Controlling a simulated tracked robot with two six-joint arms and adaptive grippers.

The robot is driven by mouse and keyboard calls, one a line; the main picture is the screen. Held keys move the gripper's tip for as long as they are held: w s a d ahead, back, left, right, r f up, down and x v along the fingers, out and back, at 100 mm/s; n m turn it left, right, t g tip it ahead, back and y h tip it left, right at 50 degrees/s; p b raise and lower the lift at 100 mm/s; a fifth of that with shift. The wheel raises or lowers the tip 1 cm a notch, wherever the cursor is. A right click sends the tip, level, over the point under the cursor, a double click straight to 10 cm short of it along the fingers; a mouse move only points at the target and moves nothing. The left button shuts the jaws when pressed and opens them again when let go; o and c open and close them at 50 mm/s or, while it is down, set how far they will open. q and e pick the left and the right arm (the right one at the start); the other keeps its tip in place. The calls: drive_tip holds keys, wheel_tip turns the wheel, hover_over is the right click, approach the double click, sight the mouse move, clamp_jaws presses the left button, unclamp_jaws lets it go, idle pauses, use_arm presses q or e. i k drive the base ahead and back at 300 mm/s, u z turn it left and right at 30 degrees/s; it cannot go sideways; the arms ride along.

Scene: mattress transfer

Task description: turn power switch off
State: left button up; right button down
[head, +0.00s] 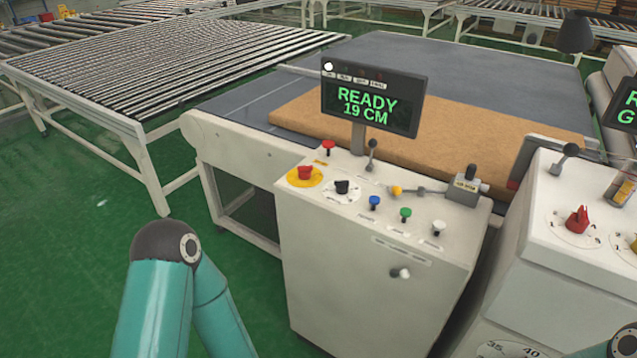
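A white control cabinet (370,270) stands at the centre. On its sloped top, at the left, is a red rotary switch on a yellow disc (305,175), which looks like the power switch; its label is too small to read. A black knob on a white dial (342,188) is beside it, and a red button (328,147) is behind it. The screen (371,102) above reads "READY 19 CM" in green. Neither of my grippers shows. Only a teal link and joint of my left arm, at the lower left, and a bit of my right arm, at the lower right corner, are visible.
The cabinet also carries blue (374,202), green (405,214) and white (438,228) buttons and several levers. A second cabinet (540,220) with a red knob (577,219) stands at the right. A brown mattress slab (460,135) lies behind. Green floor is clear at the left.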

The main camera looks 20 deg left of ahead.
sight(304, 173)
drive_tip(key=k, duration=0.85)
drive_tip(key=u, duration=0.45)
drive_tip(key=i, duration=1)
drive_tip(key=z, duration=0.05)
drive_tip(key=k, duration=1.2)
drive_tip(key=u, duration=0.6)
drive_tip(key=i, duration=1.65)
drive_tip(key=z, duration=0.6)
